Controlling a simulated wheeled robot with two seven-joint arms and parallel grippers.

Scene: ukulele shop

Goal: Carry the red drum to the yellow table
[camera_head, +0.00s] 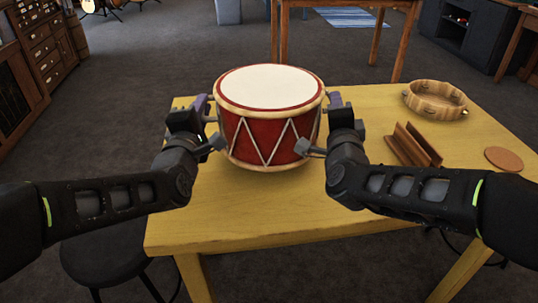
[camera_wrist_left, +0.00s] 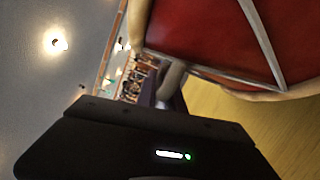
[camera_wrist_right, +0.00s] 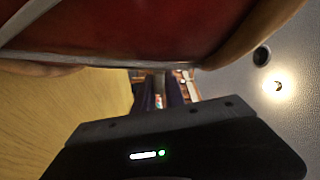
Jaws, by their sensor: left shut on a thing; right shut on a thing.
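The red drum (camera_head: 268,125) has a white head, wooden rims and white zigzag cords. It is upright over the yellow table (camera_head: 210,215), near its left part; I cannot tell whether its base touches the tabletop. My left gripper (camera_head: 212,122) is shut on the drum's left side. My right gripper (camera_head: 322,125) is shut on its right side. The drum's red wall fills the top of the left wrist view (camera_wrist_left: 205,35) and of the right wrist view (camera_wrist_right: 130,30). The fingertips are partly hidden beside the drum.
On the table's right side are a wooden tambourine (camera_head: 436,99), a brown wooden stand (camera_head: 412,145) and a round brown coaster (camera_head: 504,159). A dark stool (camera_head: 105,258) stands at the table's front left. A wooden table (camera_head: 340,5) is behind. The table's front middle is clear.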

